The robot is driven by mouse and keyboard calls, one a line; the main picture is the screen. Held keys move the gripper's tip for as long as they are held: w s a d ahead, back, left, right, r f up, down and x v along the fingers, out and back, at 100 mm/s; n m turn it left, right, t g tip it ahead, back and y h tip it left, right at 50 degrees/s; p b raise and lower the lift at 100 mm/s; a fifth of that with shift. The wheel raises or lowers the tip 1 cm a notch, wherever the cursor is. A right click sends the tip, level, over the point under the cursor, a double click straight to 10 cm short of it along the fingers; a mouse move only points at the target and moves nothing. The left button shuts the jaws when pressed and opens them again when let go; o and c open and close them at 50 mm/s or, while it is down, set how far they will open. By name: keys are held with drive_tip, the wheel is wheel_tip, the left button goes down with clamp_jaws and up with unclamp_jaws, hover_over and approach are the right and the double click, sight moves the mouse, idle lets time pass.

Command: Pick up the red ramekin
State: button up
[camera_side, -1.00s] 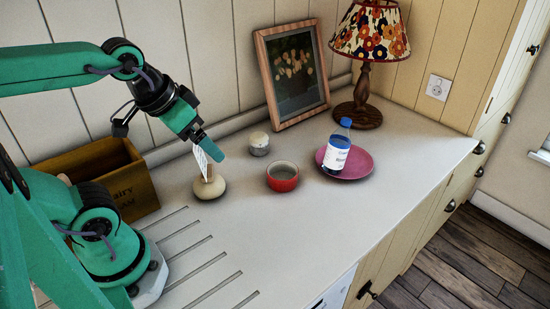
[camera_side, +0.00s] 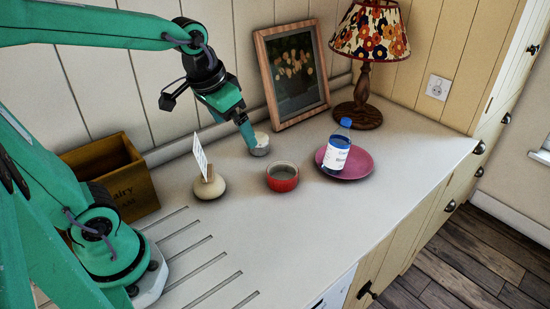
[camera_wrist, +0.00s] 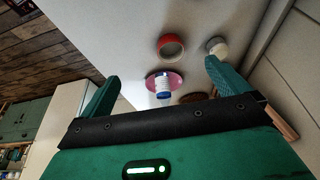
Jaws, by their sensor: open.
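The red ramekin (camera_side: 282,178) stands upright on the pale counter, left of the pink plate. It also shows in the wrist view (camera_wrist: 171,46), above the plate and between the lines of my two fingers. My gripper (camera_side: 246,145) is above the counter, up and left of the ramekin, by the small grey-white pot (camera_side: 260,146). In the wrist view my gripper (camera_wrist: 160,85) has its fingers wide apart with nothing between them at the tips that I can see held. In that view the right fingertip overlaps the edge of the pot (camera_wrist: 216,46).
A pink plate (camera_side: 356,167) bears a blue-capped bottle (camera_side: 337,150) right of the ramekin. A round card holder (camera_side: 208,188) is to its left. A wooden box (camera_side: 130,185), framed picture (camera_side: 292,80) and lamp (camera_side: 366,70) stand along the wall. The counter front is clear.

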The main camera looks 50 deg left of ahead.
drive_tip(key=w+f+g, duration=0.2)
drive_tip(key=w+f, duration=0.3)
drive_tip(key=w, duration=0.4)
drive_tip(key=g, duration=0.2)
approach(283, 172)
drive_tip(key=s+d, duration=0.1)
drive_tip(key=s+d+r, duration=0.1)
drive_tip(key=shift+s+d, duration=0.25)
drive_tip(key=shift+d, duration=0.1)
drive_tip(key=shift+f, duration=0.1)
drive_tip(key=shift+f, duration=1.2)
drive_tip(key=shift+f, duration=0.15)
drive_tip(key=shift+s+f, duration=0.15)
drive_tip(key=shift+f, duration=2.3)
drive_tip(key=shift+c, duration=0.4)
